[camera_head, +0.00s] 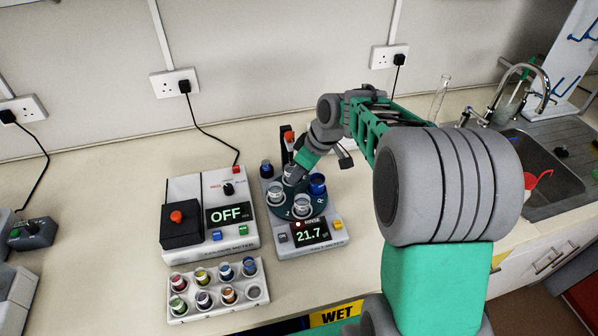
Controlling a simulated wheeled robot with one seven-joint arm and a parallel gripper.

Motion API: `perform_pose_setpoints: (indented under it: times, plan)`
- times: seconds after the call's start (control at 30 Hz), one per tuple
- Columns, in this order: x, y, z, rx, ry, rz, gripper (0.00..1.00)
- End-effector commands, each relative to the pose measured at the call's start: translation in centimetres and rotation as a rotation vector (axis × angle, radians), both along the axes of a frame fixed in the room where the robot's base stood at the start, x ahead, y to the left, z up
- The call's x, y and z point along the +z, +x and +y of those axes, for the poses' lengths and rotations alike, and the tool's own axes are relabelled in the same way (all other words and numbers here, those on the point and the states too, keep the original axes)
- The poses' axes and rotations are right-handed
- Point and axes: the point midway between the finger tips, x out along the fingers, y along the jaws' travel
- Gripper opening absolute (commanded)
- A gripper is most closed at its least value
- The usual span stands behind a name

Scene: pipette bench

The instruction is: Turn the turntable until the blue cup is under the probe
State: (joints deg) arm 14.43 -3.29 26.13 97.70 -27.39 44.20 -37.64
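The turntable (286,208), a dark teal disc with small white marks, sits on top of the grey meter. A blue cup (317,183) stands at its right side. Two pale grey cups stand on it, one at left (275,191) and one at front (302,203). A black post with an orange-red top (289,138) rises behind the disc; the probe's tip cannot be made out. My gripper (292,175) reaches down from the upper right over the back of the turntable, left of the blue cup. Its fingers are too small and hidden to tell their opening or contact.
The meter's display (311,233) reads 21.7 with RINSE above it. A small dark blue-topped vial (267,168) stands behind left. A colorimeter (208,215) reading OFF is close at left, with a rack of colored vials (218,290) in front. A sink (535,165) is at right.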

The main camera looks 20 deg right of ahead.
Motion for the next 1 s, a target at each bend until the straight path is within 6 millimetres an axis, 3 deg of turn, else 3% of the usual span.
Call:
perform_pose_setpoints:
  times: [0.33, 1.0]
  plan:
    - [0.03, 0.0, 0.0, 0.0, 0.0, 0.0, 0.0]
    - [0.05, 0.0, 0.0, 0.0, 0.0, 0.0, 0.0]
